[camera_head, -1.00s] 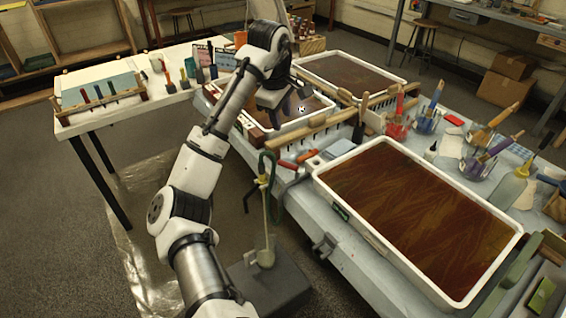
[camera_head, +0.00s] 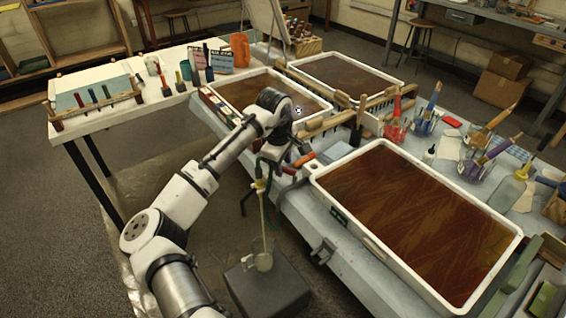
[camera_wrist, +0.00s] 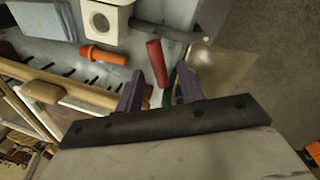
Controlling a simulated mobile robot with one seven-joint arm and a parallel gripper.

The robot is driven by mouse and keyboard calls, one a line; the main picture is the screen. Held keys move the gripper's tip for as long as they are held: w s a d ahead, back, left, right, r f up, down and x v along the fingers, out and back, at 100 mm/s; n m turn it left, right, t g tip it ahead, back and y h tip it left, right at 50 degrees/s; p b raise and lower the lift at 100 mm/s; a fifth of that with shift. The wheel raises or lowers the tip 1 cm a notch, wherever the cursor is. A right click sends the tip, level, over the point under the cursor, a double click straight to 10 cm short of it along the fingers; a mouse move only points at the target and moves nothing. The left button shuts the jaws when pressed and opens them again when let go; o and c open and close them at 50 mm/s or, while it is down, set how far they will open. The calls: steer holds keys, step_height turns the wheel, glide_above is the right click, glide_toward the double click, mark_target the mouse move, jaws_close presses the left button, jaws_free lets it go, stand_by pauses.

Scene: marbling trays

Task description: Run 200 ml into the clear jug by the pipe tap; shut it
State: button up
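The clear jug (camera_head: 263,260) stands upright on a dark block on the floor, under the pipe tap. The tap (camera_head: 261,184) has a yellowish body, a green hose and a pale pipe running down towards the jug. The jug's level is too small to read, and I cannot tell whether liquid runs. My gripper (camera_head: 272,158) is close above the tap's top, partly hidden by my wrist. In the wrist view my gripper (camera_wrist: 160,70) has its two purple fingers apart. A red handle (camera_wrist: 156,62) and part of the green hose (camera_wrist: 178,78) show near the fingertips; nothing is held.
A large white tray (camera_head: 312,178) of brown liquid lies on the table to the right. Two more trays (camera_head: 330,56) stand behind, with wooden rakes between. An orange-handled tool (camera_wrist: 103,55) lies near the gripper. A white side table (camera_head: 120,112) stands at left.

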steer(key=shift+f, duration=0.45)
steer(key=shift+w, duration=0.1)
jaws_close()
